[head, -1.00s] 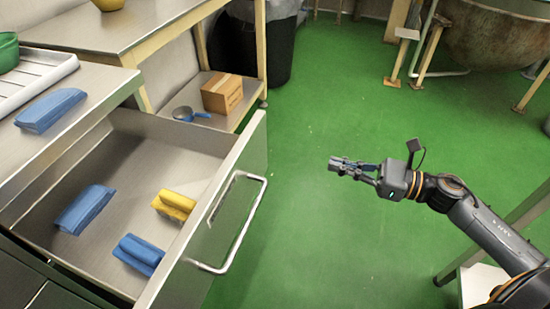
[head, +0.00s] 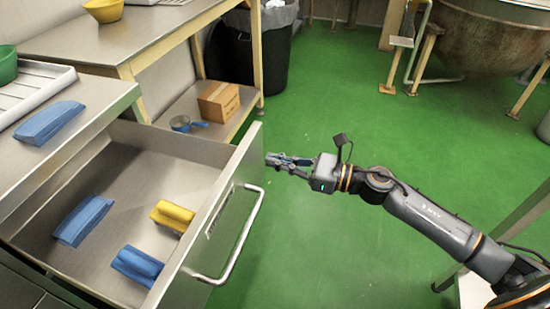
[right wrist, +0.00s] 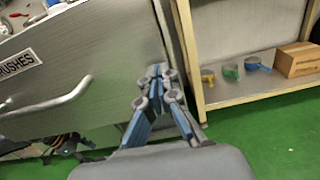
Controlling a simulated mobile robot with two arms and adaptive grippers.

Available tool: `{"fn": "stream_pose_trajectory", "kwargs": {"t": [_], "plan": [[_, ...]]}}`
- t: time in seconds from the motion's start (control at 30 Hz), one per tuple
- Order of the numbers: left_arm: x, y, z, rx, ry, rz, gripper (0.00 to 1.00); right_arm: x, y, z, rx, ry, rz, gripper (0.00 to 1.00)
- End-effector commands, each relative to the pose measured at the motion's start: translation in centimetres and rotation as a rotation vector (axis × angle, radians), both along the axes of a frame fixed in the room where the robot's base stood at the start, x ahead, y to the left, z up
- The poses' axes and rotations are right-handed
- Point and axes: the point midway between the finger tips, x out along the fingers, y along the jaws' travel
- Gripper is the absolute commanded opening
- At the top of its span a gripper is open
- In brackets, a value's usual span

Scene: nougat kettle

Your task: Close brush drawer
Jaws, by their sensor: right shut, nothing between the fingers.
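The brush drawer (head: 215,215) is pulled well open in the head view. Its front panel with the bar handle (head: 243,240) faces right. Inside lie two blue brushes (head: 83,220) (head: 137,265) and a yellow brush (head: 172,215). My right gripper (head: 270,159) is shut and empty, just right of the far end of the drawer front. In the right wrist view the fingers (right wrist: 160,75) overlap the drawer front's edge, and a label reading "BRUSHES" (right wrist: 18,64) and the handle (right wrist: 50,106) show to the left. I cannot tell whether the fingers touch the panel. My left gripper is out of view.
Another blue brush (head: 48,122) and a white tray (head: 35,90) sit on the counter. Beyond stands a steel table with a lower shelf holding a cardboard box (head: 218,102) and a blue scoop (head: 187,123). Green floor (head: 330,230) is clear right of the drawer.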

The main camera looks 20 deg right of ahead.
Motion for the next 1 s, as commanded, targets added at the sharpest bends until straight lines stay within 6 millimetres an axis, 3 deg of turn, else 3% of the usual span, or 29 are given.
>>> {"fn": "stream_pose_trajectory", "kwargs": {"t": [0.67,0.87,1.0], "plan": [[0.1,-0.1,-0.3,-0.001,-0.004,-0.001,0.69,1.0,1.2,0.1,0.0,-0.002,0.0,0.0],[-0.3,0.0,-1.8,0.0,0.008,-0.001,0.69,2.7,3.8,0.3,0.003,-0.004,0.001,0.0],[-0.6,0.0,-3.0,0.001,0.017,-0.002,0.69,4.7,6.6,0.3,0.003,-0.004,0.002,0.0]]}}
